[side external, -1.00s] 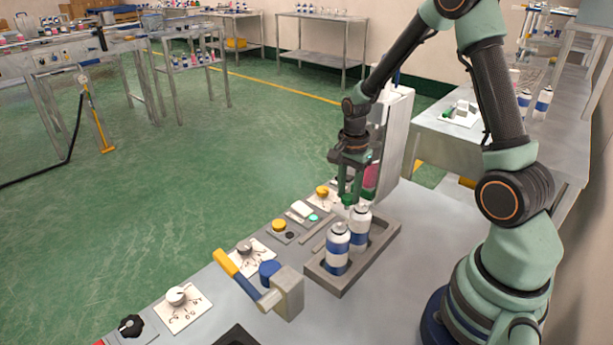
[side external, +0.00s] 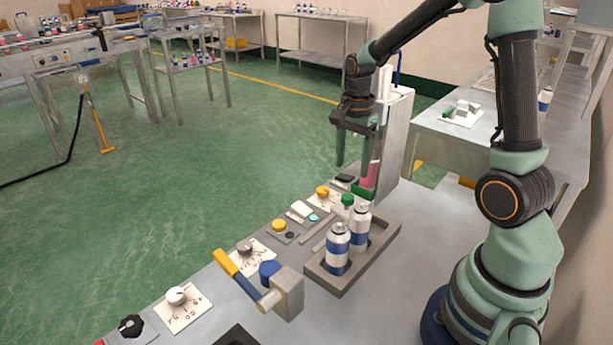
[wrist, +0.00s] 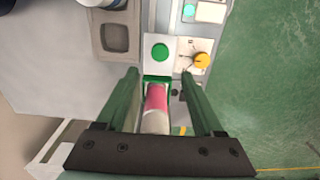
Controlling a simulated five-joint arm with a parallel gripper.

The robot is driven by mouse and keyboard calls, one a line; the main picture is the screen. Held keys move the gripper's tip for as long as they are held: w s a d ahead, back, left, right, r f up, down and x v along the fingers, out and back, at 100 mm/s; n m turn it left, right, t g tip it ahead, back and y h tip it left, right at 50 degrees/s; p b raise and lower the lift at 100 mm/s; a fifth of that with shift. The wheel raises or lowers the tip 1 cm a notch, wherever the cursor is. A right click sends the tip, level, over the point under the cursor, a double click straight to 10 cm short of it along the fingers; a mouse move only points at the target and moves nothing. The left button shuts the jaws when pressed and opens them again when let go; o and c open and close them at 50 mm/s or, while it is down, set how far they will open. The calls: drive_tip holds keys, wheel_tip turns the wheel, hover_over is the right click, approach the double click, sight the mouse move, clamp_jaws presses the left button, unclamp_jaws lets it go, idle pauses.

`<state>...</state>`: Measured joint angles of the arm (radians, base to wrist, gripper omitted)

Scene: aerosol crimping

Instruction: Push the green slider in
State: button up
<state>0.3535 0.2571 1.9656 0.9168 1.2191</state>
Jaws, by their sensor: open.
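The green slider (side external: 362,189) is a small green holder at the foot of the white and grey machine. A pink and white can (side external: 374,173) stands at it. In the wrist view, the slider (wrist: 156,79) shows as a green edge beyond the can (wrist: 156,103). My gripper (side external: 357,166) is open above the slider and can. In the wrist view, my gripper (wrist: 158,76) has its fingers on either side of the can, with gaps showing. I cannot tell whether the fingers touch the slider.
A round green button (side external: 347,199) on a white base stands just in front of the slider. A grey tray (side external: 343,285) with two blue and white cans is nearby. A yellow knob (side external: 322,191) is to the left. The machine housing (side external: 396,140) rises behind.

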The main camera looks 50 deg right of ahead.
wheel_tip(320, 180, up, 4)
drive_tip(key=shift+f, duration=0.15)
idle(0.3)
drive_tip(key=s+a+r+n+t, duration=0.2)
drive_tip(key=a+n, duration=0.4)
drive_tip(key=n, duration=0.3)
drive_tip(key=s+a+r+n+t, duration=0.3)
drive_tip(key=s+a+r+n, duration=0.2)
drive_tip(key=n, duration=0.4)
drive_tip(key=shift+s+a+r+t, duration=0.3)
drive_tip(key=shift+a+r, duration=0.35)
drive_tip(key=shift+a, duration=0.5)
